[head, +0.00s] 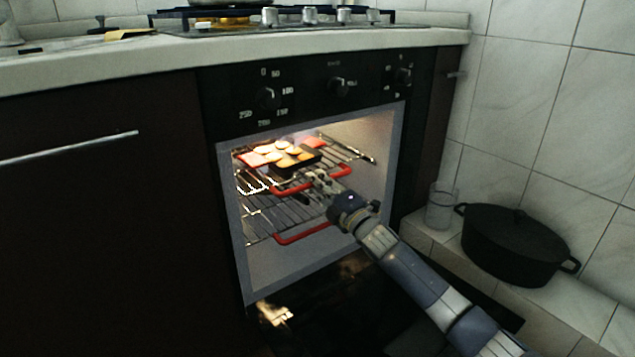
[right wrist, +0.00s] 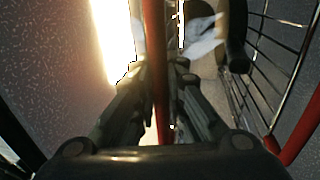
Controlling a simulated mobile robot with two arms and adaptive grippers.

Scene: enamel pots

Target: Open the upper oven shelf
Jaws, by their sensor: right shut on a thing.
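The oven's upper shelf (head: 258,182) is a wire rack inside the lit oven cavity, with a red front handle (head: 341,171). My right gripper (head: 318,180) reaches into the open oven and is shut on that red handle. In the right wrist view the red bar (right wrist: 155,45) runs between the two fingers (right wrist: 158,88). The gripper hides the middle of the handle. A dark tray (head: 297,165) with pale and reddish food sits on the upper shelf. My left gripper is not in view.
A lower rack with a red handle (head: 303,234) is below. The oven door (head: 330,300) hangs open under my right arm. A black pot (head: 515,245) and a clear glass (head: 440,207) stand on the ledge at the right. The counter (head: 120,60) and stove are above.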

